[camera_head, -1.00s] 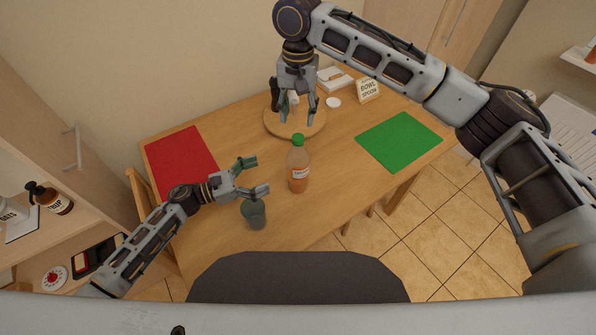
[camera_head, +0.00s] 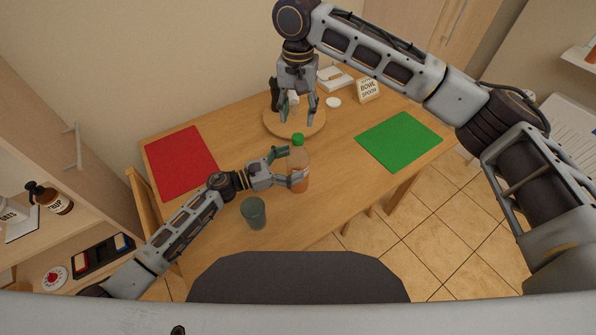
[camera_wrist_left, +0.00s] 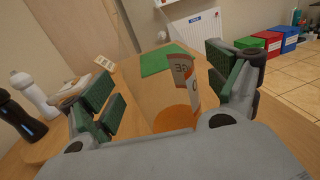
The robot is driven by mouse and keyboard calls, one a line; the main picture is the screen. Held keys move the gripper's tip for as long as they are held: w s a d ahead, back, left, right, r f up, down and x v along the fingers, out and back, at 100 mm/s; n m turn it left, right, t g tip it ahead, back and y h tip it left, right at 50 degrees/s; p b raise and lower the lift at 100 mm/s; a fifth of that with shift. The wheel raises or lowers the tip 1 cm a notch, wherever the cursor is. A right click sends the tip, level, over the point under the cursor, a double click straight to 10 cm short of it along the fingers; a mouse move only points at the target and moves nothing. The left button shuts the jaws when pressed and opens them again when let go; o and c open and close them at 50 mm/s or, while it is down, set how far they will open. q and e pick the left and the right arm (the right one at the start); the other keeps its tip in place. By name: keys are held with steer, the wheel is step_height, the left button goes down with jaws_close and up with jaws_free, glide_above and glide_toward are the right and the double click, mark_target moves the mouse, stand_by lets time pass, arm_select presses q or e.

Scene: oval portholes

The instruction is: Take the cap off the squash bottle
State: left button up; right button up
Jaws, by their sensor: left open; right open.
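The squash bottle (camera_head: 300,170) stands upright on the table with its green cap (camera_head: 297,140) on. It is clear with orange liquid and a pale label. My left gripper (camera_head: 284,166) is open at the bottle's left side. In the left wrist view the bottle (camera_wrist_left: 170,90) stands between the open fingers (camera_wrist_left: 165,95), and its cap is not visible there. I cannot tell whether a finger touches it. My right gripper (camera_head: 299,112) is open above the round wooden board, behind the bottle, with its fingers pointing down.
A dark green cup (camera_head: 253,213) stands near the front edge, below my left gripper. A red mat (camera_head: 180,162) lies at left and a green mat (camera_head: 399,139) at right. The round board (camera_head: 316,125), a white lid (camera_head: 333,102) and a sign (camera_head: 368,91) are at the back.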

arm_select(q)
steer(key=shift+x, duration=1.15)
steer(key=shift+c, duration=0.4)
